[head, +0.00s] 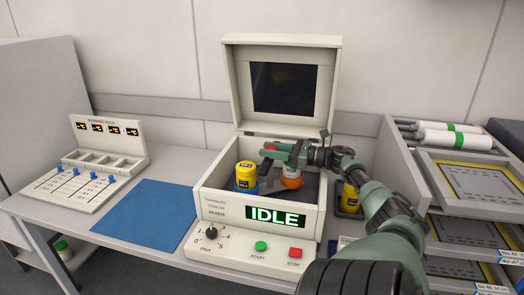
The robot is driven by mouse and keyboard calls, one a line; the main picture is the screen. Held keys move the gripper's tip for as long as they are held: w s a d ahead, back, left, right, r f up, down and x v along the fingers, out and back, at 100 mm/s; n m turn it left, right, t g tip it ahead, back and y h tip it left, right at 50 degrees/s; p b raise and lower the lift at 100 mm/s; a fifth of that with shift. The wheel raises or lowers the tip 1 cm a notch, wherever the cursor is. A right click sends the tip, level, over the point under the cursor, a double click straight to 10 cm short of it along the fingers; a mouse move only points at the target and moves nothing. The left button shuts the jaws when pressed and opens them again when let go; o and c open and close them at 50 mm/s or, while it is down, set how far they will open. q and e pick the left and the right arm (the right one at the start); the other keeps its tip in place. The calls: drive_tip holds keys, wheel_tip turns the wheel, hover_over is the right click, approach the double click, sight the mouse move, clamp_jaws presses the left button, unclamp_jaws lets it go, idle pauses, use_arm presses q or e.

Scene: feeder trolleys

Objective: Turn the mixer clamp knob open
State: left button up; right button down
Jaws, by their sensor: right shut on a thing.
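The mixer (211,204) stands on the bench with its lid (331,90) raised and its display reading IDLE. Inside, a yellow-lidded jar (246,172) sits in a blue holder at the left. An orange and white jar (291,181) is at the right, partly under my right gripper. My right gripper (267,158) reaches into the chamber from the right and is shut on a small red part (270,149), which looks like the clamp knob. The fingers hide most of it, so its turn angle cannot be told. My left gripper is not in view.
The mixer front has a dial (211,233), a green start button (260,246) and a red stop button (295,252). A trolley (407,165) with trays and rolls stands right. Another yellow jar (349,196) is beside the mixer.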

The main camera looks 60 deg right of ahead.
drive_tip(key=c, duration=1)
unclamp_jaws()
drive_tip(key=shift+o, duration=0.2)
drive_tip(key=shift+s, duration=0.1)
drive_tip(key=s+d+p, duration=0.1)
drive_tip(key=s+p, duration=0.1)
drive_tip(key=s, duration=0.5)
drive_tip(key=shift+s+d, duration=0.25)
